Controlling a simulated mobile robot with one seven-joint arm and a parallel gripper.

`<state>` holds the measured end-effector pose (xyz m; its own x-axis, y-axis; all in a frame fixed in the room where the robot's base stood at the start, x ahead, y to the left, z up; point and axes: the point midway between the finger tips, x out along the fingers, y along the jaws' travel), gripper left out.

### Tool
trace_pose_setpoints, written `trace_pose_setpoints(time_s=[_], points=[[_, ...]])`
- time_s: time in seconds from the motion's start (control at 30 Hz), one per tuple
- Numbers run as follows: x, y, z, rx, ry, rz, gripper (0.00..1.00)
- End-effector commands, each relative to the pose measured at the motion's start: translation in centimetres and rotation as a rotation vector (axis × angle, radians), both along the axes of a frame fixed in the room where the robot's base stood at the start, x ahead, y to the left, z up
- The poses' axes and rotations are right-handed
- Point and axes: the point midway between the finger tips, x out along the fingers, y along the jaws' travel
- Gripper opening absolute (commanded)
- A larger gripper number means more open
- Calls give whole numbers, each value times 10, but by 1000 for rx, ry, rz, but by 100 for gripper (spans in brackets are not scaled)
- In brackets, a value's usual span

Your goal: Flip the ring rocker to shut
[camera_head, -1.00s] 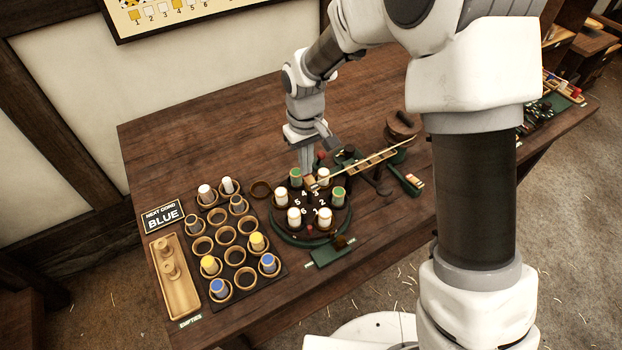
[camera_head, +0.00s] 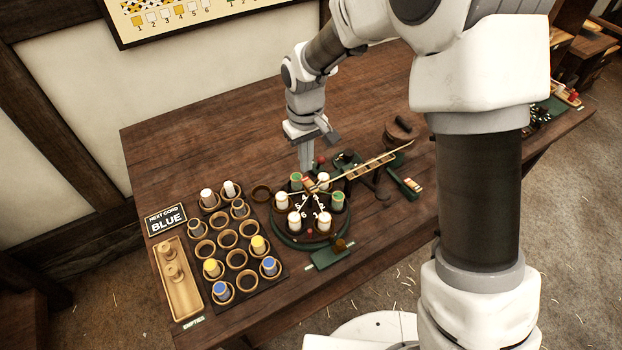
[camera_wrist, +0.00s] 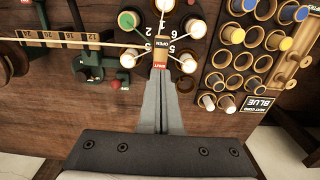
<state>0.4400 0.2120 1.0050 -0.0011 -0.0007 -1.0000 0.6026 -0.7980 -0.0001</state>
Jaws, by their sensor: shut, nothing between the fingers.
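The ring rocker (camera_head: 309,185) is a small tan block at the back of the round dark bobbin ring (camera_head: 316,243). In the wrist view the rocker (camera_wrist: 161,50) has a green OPEN label at its far end and a red SHUT label at its near end, by my fingertips. Which way it tilts I cannot tell. My gripper (camera_head: 305,168) points down just behind the rocker, shut and empty. In the wrist view its fingertips (camera_wrist: 159,72) lie just short of the SHUT label; whether they touch it is unclear.
White and green bobbins (camera_head: 295,221) stand around the ring, with cords running to its centre. A slender cord and numbered wooden rail (camera_head: 370,166) extend to the right. A bobbin rack (camera_head: 227,240) stands left, beside a NEXT CORD BLUE sign (camera_head: 166,219). The table behind is clear.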

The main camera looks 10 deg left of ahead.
Motion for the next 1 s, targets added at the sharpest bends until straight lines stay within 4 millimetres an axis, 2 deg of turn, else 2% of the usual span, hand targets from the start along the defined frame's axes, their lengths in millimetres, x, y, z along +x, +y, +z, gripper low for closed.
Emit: trace_pose_setpoints(time_s=[0.03, 0.5, 1.0], points=[[0, 0, 7, 1, -1, 0, 0], [0, 0, 42, 1, -1, 0, 0], [0, 0, 42, 1, -1, 0, 0]])
